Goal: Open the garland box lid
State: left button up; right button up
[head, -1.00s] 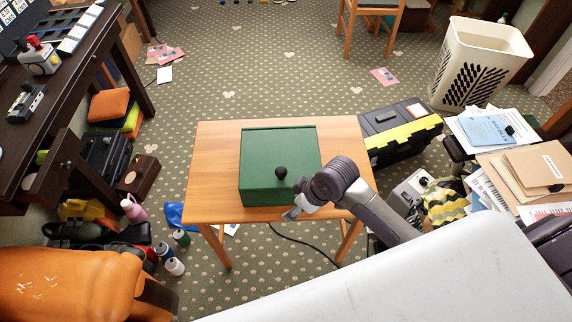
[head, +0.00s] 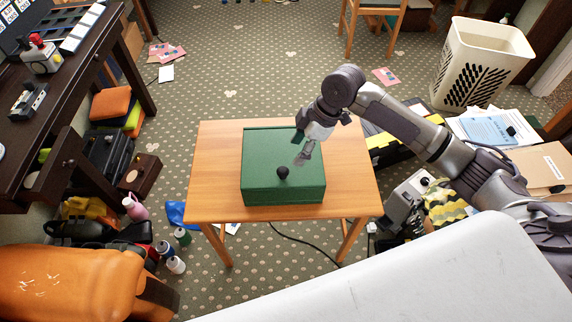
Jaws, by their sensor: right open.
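The green garland box (head: 262,192) stands on a small wooden table (head: 212,170). Its flat green lid (head: 264,150) is shut, with a round black knob (head: 283,172) near the front edge. My right gripper (head: 301,150) comes in from the right, over the right part of the lid, with its fingers pointing down towards the knob. It is open and empty, and looks apart from the knob. My left gripper is not in view. The inside of the box is hidden by the lid.
A black and yellow toolbox (head: 390,150) stands right of the table, partly behind my right arm. A cream basket (head: 480,65) stands at the back right. Papers (head: 490,127) lie at the right. A dark desk (head: 60,110) is at the left. The tabletop around the box is clear.

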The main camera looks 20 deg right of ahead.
aim_at(284, 169)
jog(key=x, duration=0.8)
jog(key=shift+a+f, duration=0.1)
jog(key=shift+f, duration=0.15)
grip_shut()
